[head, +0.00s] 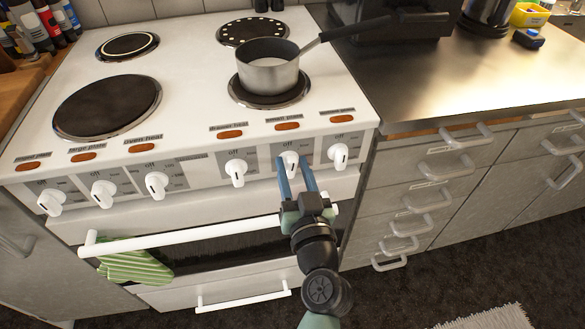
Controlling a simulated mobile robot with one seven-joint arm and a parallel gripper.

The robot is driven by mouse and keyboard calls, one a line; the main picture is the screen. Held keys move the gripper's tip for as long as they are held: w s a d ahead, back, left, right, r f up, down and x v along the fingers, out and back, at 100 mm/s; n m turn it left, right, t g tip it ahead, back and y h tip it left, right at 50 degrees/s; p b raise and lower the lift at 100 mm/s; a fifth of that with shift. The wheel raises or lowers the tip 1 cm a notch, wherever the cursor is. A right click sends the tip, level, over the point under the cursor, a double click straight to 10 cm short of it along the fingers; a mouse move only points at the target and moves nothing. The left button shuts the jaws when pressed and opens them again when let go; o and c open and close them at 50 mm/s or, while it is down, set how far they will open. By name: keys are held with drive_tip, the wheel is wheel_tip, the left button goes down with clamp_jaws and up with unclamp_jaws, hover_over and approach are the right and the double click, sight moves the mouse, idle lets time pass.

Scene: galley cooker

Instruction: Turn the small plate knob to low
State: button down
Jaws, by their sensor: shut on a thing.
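The small plate knob (291,159) is white and sits on the cooker's front panel, under a label (287,127) that seems to read "small plate". My gripper (292,162) reaches up to it from below, with one blue finger on each side of the knob. The fingers are shut on it and cover part of it. The word "off" shows above the knob; its exact setting is too small to tell.
Other white knobs stand close by, at the left (237,173) and right (338,155). A saucepan (268,75) stands on the front right hotplate. The oven door handle (180,237) runs below, with a green striped towel (135,262). Drawers with protruding handles (427,201) are at the right.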

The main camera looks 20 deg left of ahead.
drive_tip(key=m, duration=0.3)
drive_tip(key=shift+w+d+f, duration=0.1)
drive_tip(key=shift+d, duration=0.05)
drive_tip(key=shift+d+f+m, duration=0.1)
drive_tip(key=shift+d+m, duration=0.05)
drive_tip(key=shift+m, duration=1.75)
drive_tip(key=c, duration=0.7)
unclamp_jaws()
drive_tip(key=b+v, duration=0.1)
drive_tip(key=v, duration=1.2)
drive_tip(key=shift+b, duration=0.35)
drive_tip(key=shift+w, duration=0.1)
